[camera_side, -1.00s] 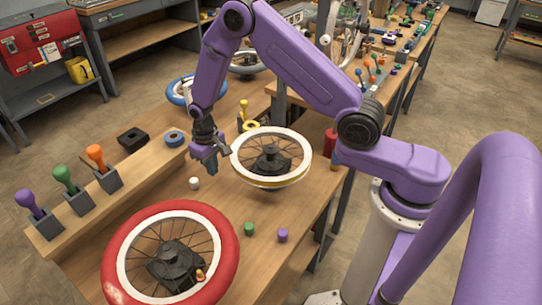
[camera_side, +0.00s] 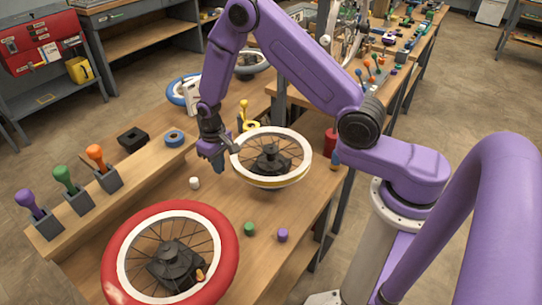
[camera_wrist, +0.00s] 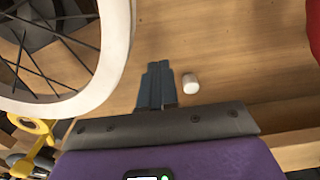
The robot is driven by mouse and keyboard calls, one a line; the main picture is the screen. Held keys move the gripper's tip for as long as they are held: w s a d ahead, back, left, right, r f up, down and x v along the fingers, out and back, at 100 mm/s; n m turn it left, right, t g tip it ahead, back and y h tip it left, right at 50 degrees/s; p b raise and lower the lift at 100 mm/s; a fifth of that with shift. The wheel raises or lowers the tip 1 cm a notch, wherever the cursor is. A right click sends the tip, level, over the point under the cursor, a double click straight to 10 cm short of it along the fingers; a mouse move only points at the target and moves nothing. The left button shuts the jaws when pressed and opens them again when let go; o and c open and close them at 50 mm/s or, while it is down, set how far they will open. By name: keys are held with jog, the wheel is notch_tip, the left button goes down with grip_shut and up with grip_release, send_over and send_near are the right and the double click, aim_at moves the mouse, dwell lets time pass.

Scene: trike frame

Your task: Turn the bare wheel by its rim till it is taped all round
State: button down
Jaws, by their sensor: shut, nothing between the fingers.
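The bare wheel (camera_side: 270,132) lies flat on a dark hub stand on the workbench. Its rim is white on top, with a yellowish band along its near lower side; I cannot tell how far tape reaches. In the wrist view its white rim (camera_wrist: 118,50) curves through the upper left. My gripper (camera_side: 217,163) points down just left of the rim in the side view. In the wrist view my gripper (camera_wrist: 156,72) has its fingers together, with nothing between them, apart from the rim. A yellow ring (camera_side: 250,126) lies behind the wheel.
A white cylinder (camera_side: 194,183) stands close to my gripper; it also shows in the wrist view (camera_wrist: 190,83). A red-tyred wheel (camera_side: 225,245) fills the bench front. Green (camera_side: 249,229) and purple (camera_side: 283,235) cylinders stand in front.

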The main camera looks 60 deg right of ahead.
jog(key=shift+s+d, duration=0.5)
jog(key=shift+d, duration=0.3)
jog(key=s+a, duration=0.6)
jog(key=s, duration=0.4)
jog(key=shift+s, duration=0.2)
jog(key=shift+a, duration=0.1)
jog(key=w+a, duration=0.2)
jog(key=a, duration=0.1)
jog(key=shift+w+a, duration=0.1)
jog(key=shift+a, duration=0.1)
jog(key=shift+r, duration=0.1)
notch_tip(320, 180, up, 16)
dwell(1.1)
